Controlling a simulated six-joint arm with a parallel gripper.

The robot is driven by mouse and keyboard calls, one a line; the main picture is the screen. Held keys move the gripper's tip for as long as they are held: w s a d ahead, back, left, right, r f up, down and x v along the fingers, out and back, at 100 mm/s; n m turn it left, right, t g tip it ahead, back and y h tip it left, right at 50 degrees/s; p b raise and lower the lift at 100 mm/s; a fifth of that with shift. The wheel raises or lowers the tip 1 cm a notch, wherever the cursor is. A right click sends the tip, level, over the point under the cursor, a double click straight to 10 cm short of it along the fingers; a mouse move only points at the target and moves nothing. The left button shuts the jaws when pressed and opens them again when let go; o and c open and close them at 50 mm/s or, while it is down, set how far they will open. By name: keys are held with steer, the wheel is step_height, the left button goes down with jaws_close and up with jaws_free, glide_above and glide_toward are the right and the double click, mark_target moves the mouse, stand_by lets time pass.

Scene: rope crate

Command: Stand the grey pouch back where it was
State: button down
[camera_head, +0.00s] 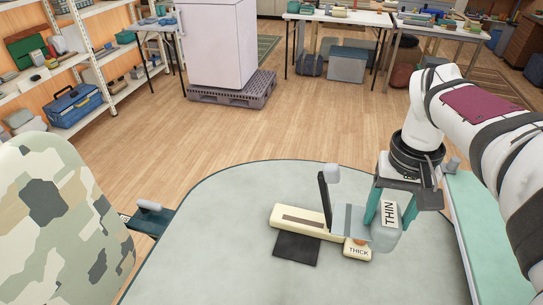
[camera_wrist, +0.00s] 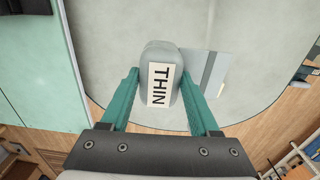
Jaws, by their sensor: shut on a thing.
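A grey pouch (camera_head: 384,238) with a white THIN label is between the teal fingers of my gripper (camera_head: 379,205). In the wrist view the pouch (camera_wrist: 160,54) fills the gap between the fingers, with its label facing the camera; my gripper (camera_wrist: 158,75) is shut on it. A cream bar (camera_head: 283,216) with a brown strip and a THICK label lies just left of the pouch. I cannot tell whether the pouch touches the table or the bar.
A pale grey striped panel (camera_head: 343,218) is left of the pouch. A dark post (camera_head: 324,193) with a light knob stands by the bar, and a dark square (camera_head: 296,250) lies in front. The table's (camera_head: 215,240) left part is clear. A camouflage-patterned shape (camera_head: 60,215) rises at far left.

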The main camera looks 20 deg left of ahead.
stand_by(0.4)
steer(key=w+a+f, duration=0.3)
steer(key=a+f, duration=0.1)
steer(key=a, duration=0.5)
steer(key=w+a+f, duration=0.3)
steer(key=a+f, duration=0.2)
steer(key=a, duration=0.4)
steer(key=s+a+f, duration=0.1)
steer(key=a+f, duration=0.3)
steer(key=a, duration=0.3)
steer(key=s+a+f, duration=0.2)
steer(key=a+f, duration=0.2)
steer(key=a, duration=0.4)
steer(key=shift+s+a+f, duration=0.2)
steer(key=shift+a+f, duration=0.05)
steer(key=shift+f, duration=0.05)
steer(key=shift+f, duration=3)
steer(key=shift+f, duration=0.5)
steer(key=shift+c, duration=0.2)
jaws_free()
